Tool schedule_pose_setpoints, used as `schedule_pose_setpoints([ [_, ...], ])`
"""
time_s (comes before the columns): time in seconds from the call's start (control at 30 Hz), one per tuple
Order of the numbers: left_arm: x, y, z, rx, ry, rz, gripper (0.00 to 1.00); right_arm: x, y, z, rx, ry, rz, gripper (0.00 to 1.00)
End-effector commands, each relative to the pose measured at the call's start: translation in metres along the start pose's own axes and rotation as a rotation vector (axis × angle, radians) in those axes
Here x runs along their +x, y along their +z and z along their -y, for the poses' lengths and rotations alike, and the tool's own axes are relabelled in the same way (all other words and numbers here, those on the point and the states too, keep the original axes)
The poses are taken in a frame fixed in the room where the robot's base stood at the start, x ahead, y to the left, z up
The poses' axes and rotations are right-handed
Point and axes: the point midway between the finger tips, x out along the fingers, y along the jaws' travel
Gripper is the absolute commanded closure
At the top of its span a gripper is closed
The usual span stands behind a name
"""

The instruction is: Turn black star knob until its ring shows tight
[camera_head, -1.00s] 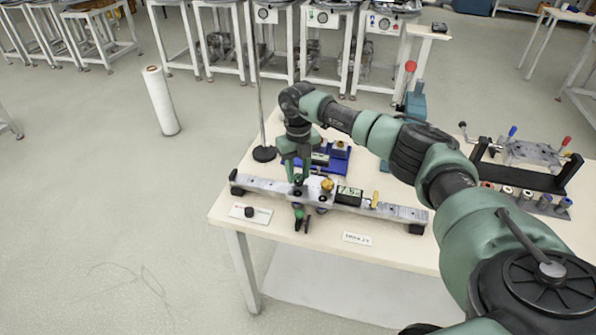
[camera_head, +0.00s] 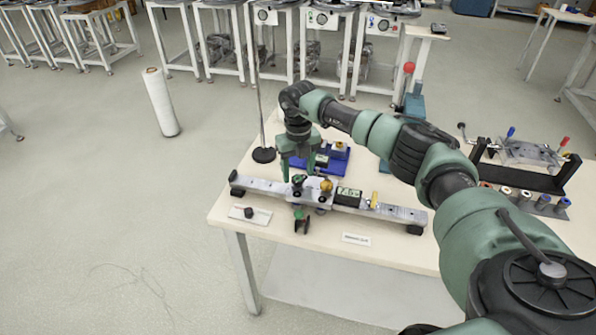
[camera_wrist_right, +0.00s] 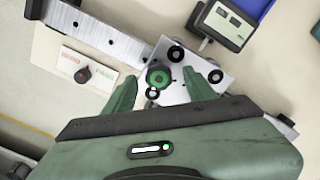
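The black star knob (camera_wrist_right: 158,77) has a green ring on its top in the right wrist view. It sits on a pale metal block (camera_wrist_right: 181,63) on a long rail (camera_wrist_right: 105,34). In the head view the knob (camera_head: 298,180) shows small and dark on the rail (camera_head: 262,186). My right gripper (camera_head: 297,168) points down just above it. In the wrist view the fingers of my right gripper (camera_wrist_right: 162,78) are spread to either side of the knob, with gaps between. It holds nothing. My left gripper is out of view.
A dark display box (camera_head: 349,196) and a brass-coloured knob (camera_head: 326,185) sit on the rail. A blue fixture (camera_head: 338,158) and a thin upright pole (camera_head: 256,90) stand behind. The front table edge is close.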

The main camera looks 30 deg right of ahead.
Motion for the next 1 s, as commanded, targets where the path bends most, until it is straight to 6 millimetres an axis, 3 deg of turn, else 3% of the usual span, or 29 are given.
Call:
schedule_pose_setpoints([
  [0.23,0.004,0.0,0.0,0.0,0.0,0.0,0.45,-0.008,0.0,-0.001,-0.001,0.001,0.0,0.45],
  [0.67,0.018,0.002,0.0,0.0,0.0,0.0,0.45,-0.072,0.0,0.0,0.0,0.001,0.002,0.45],
  [1.0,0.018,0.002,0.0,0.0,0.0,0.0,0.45,-0.078,-0.001,0.001,0.0,0.0,0.0,0.45],
])
